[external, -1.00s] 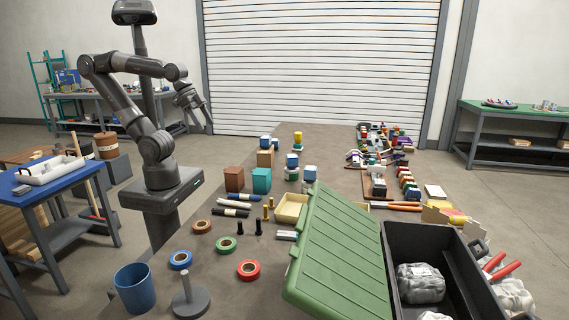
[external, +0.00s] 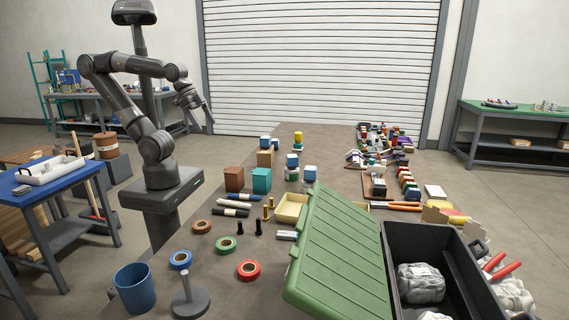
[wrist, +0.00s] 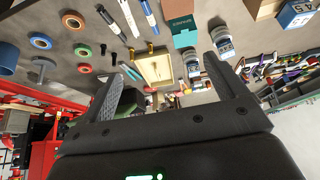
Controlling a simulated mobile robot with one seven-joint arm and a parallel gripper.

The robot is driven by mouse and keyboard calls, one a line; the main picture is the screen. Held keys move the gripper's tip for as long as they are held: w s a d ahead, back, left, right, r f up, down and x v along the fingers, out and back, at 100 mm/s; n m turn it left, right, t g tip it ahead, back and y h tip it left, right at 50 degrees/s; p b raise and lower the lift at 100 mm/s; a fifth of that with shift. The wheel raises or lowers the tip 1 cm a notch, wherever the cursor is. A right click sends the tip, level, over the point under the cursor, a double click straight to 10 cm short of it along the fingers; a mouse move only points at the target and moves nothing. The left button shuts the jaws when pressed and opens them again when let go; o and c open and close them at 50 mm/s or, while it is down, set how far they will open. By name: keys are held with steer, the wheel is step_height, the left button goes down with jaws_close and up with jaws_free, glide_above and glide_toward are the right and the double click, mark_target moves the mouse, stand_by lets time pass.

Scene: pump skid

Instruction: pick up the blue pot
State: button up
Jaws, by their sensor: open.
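The blue pot (external: 134,288) stands upright on the near left corner of the table, with its open top facing up. In the wrist view the blue pot (wrist: 8,58) is cut by the left edge. My gripper (external: 196,103) is raised in the air past the table's left side, well away from the pot. In the wrist view my gripper (wrist: 123,95) is open, its two fingers apart with nothing between them.
A grey post on a round base (external: 190,297) stands just right of the pot. Blue (external: 180,260), green (external: 226,244) and red (external: 248,270) tape rolls lie nearby. A green-lidded case (external: 340,255) stands open at the right. Blocks and markers lie farther back.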

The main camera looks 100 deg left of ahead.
steer(key=shift+o, duration=0.6)
steer(key=w+d+m+g, duration=0.1)
steer(key=w+d+m, duration=0.7)
steer(key=d, duration=0.4)
steer(key=w+d+m+g, duration=0.1)
steer(key=w+d+m, duration=0.5)
steer(key=d+m, duration=0.45)
steer(key=m+g, duration=0.2)
steer(key=m, duration=1.3)
glide_above(135, 281)
steer(key=w+d, duration=0.2)
steer(key=d, duration=0.1)
step_height(135, 281, down, 14)
steer(key=f, duration=0.9)
steer(key=shift+w+a+f, duration=0.35)
steer(key=shift+f, duration=0.05)
steer(key=shift+c, duration=0.3)
